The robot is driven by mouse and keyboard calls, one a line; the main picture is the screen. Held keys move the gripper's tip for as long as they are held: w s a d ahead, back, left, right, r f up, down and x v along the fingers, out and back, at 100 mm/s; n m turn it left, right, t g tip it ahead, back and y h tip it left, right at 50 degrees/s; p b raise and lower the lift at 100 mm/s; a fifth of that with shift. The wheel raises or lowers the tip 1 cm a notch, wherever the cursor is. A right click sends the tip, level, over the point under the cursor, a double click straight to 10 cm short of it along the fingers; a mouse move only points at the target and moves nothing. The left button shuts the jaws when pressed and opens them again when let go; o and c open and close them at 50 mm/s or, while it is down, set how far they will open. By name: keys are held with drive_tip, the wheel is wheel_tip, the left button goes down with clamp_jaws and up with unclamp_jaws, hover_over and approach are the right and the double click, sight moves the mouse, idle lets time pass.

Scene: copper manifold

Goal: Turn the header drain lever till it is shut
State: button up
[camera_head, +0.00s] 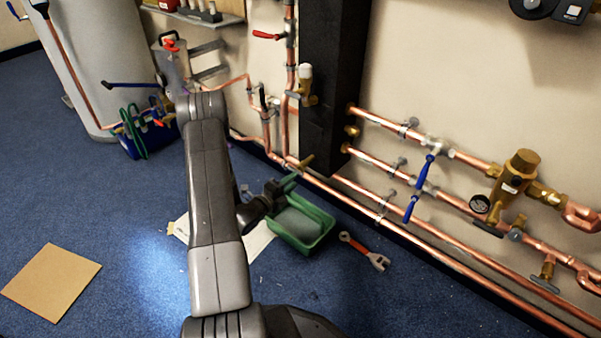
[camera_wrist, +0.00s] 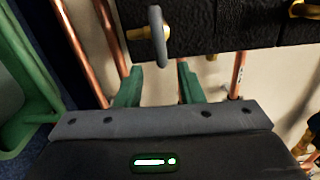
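A grey, rounded lever handle (camera_wrist: 158,35), which looks like the header drain lever, stands at the top of the wrist view. It is beside a small brass fitting (camera_wrist: 137,33) against the black header (camera_wrist: 200,22). In the head view, a brass fitting (camera_head: 306,162) shows near the foot of the black header (camera_head: 335,80); its lever cannot be made out there. My gripper (camera_wrist: 160,72) has its two green fingers apart with nothing between them. The lever lies just beyond the fingertips, in line with the gap. My gripper (camera_head: 288,181) also shows above the green tray.
A green tray (camera_head: 325,234) sits on the floor under my gripper, with a red-handled wrench (camera_head: 368,252) to its right. Copper pipes (camera_head: 440,245) run along the wall.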

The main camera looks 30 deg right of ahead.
drive_tip(key=p+v, duration=0.1)
drive_tip(key=v, duration=0.5)
drive_tip(key=shift+s+a, duration=0.15)
drive_tip(key=shift+a, duration=0.1)
drive_tip(key=shift+d, duration=0.1)
drive_tip(key=b+x, duration=0.3)
drive_tip(key=x, duration=1)
drive_tip(key=shift+d, duration=0.25)
